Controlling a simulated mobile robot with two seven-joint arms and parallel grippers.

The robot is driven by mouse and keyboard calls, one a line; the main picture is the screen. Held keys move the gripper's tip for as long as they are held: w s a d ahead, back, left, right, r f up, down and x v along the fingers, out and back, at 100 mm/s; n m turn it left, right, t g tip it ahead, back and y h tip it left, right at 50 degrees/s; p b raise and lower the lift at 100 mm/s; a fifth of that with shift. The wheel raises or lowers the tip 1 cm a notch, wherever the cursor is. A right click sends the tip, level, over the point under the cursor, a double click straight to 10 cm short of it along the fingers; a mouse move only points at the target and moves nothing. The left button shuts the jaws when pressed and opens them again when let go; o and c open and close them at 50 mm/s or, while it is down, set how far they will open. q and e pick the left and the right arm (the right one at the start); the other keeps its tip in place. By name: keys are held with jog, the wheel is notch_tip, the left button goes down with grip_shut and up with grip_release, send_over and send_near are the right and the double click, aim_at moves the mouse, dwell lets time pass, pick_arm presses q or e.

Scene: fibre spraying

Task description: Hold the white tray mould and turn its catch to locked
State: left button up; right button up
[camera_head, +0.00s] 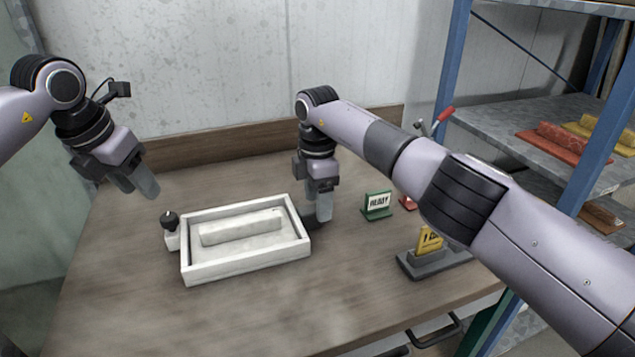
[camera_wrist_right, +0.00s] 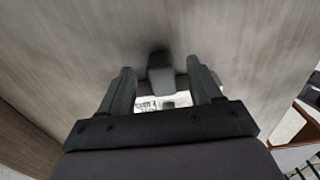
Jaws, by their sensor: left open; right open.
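The white tray mould (camera_head: 246,268) lies flat on the table, with a raised pale bar inside it. Its catch, a black knob (camera_head: 170,217) on a small white block, stands at the tray's left side. A dark grip (camera_head: 308,217) shows at the tray's right side, partly hidden by my right gripper (camera_head: 319,214). The right wrist view shows my right gripper (camera_wrist_right: 160,72) open, its fingers on either side of a dark block (camera_wrist_right: 160,74), with gaps. My left gripper (camera_head: 142,188) is open and empty, above and to the left of the catch.
A green sign (camera_head: 377,205) and a yellow sign on a dark base (camera_head: 435,262) stand right of the tray, under my right arm. A blue-framed shelf (camera_head: 535,125) with red and yellow items is at the right. The table front is clear.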

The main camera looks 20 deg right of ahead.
jog(key=shift+f, duration=1.15)
